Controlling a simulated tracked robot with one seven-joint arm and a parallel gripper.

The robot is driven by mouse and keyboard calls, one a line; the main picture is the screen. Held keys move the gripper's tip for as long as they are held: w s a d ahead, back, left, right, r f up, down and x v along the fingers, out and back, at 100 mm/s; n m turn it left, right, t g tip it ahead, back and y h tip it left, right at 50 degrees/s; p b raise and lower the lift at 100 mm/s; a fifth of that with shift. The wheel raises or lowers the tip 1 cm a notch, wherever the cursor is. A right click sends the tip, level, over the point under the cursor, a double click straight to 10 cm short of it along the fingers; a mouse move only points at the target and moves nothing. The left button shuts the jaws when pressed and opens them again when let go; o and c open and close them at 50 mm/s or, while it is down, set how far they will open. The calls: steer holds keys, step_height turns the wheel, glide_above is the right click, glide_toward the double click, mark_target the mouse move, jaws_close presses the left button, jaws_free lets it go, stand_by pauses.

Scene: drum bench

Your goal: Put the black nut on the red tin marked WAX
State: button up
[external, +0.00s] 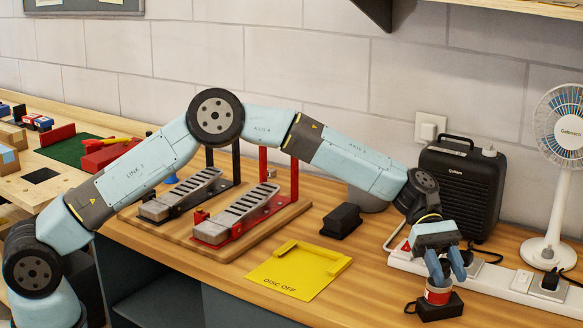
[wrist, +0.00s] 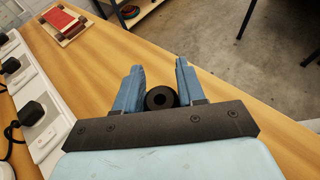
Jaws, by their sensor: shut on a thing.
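In the wrist view my gripper (wrist: 160,88) is shut on the black nut (wrist: 151,100), a thick ring with a round hole, held between its two blue fingers. In the external view my gripper (external: 448,268) points down at the right front of the bench, just above a small red tin with a pale band (external: 438,293). The nut is not clear there behind the fingers. The tin's marking is too small to read, and the gap between fingertips and tin cannot be judged. The tin does not show in the wrist view.
A black corded block (external: 440,307) is at the tin's foot. A white power strip (external: 400,255) with plugs runs behind, near a black heater (external: 462,188) and a white fan (external: 548,245). A yellow DISC OFF sheet (external: 290,275), a black block (external: 342,220) and a pedal board (external: 290,213) lie left.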

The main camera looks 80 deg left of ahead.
steer(key=shift+f, duration=0.6)
steer(key=o, duration=1)
steer(key=shift+o, duration=0.2)
